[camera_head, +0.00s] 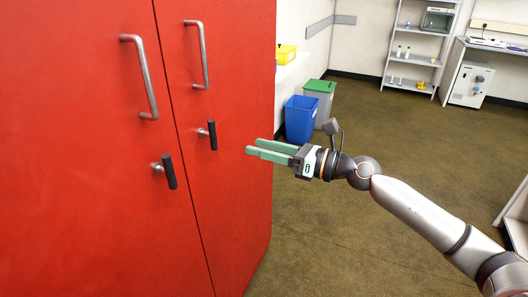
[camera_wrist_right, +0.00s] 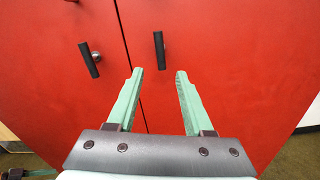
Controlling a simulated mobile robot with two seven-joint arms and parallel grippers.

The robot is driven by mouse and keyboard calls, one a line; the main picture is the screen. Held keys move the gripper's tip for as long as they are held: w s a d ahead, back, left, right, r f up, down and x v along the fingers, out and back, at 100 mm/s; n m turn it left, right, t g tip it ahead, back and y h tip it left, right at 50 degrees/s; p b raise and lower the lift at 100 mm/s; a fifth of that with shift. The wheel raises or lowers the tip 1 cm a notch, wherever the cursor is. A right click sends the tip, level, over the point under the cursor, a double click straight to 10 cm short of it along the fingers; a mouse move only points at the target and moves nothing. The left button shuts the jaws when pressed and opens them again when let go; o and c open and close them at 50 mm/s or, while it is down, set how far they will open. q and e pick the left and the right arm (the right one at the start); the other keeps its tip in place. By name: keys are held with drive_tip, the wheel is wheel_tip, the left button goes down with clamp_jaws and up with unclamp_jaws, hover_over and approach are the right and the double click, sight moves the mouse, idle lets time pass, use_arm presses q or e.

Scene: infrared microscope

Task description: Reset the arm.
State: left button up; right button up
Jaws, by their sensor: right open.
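My right arm (camera_head: 420,212) reaches in from the right in the head view. Its right gripper (camera_head: 256,150) has green fingers that point left toward the red cabinet. The gripper is open and empty. In the wrist view, the right gripper (camera_wrist_right: 158,76) shows two spread fingers with only the red cabinet doors behind them. The red cabinet (camera_head: 75,200) has two shut doors. Its black latch handles stand at the left door (camera_head: 169,171) and the right door (camera_head: 212,135).
Chrome pull bars (camera_head: 146,80) stick out from the cabinet doors. A blue bin (camera_head: 299,120) and a grey bin with a green lid (camera_head: 320,88) stand behind the gripper. A shelf rack (camera_head: 417,60) stands at the back wall. The brown floor (camera_head: 330,240) is open below my arm.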

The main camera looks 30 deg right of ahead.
drive_tip(key=shift+s, duration=0.1)
idle(0.5)
drive_tip(key=s+a+f+m+t+h+p, duration=0.15)
drive_tip(key=s+f+m+h, duration=0.3)
drive_tip(key=f+m, duration=0.8)
drive_tip(key=s+a+f+m+h+p, duration=0.1)
drive_tip(key=s+f+m+h+p, duration=0.3)
drive_tip(key=f+m, duration=0.85)
drive_tip(key=s+a+f+m+g, duration=0.3)
drive_tip(key=s+f+m, duration=0.2)
drive_tip(key=s+m, duration=0.2)
drive_tip(key=s+a+f+m+g, duration=0.3)
drive_tip(key=s+f+m, duration=0.2)
drive_tip(key=s+m, duration=0.2)
drive_tip(key=shift+s+a+b, duration=0.25)
drive_tip(key=shift+s+b, duration=0.2)
drive_tip(key=shift+s, duration=0.5)
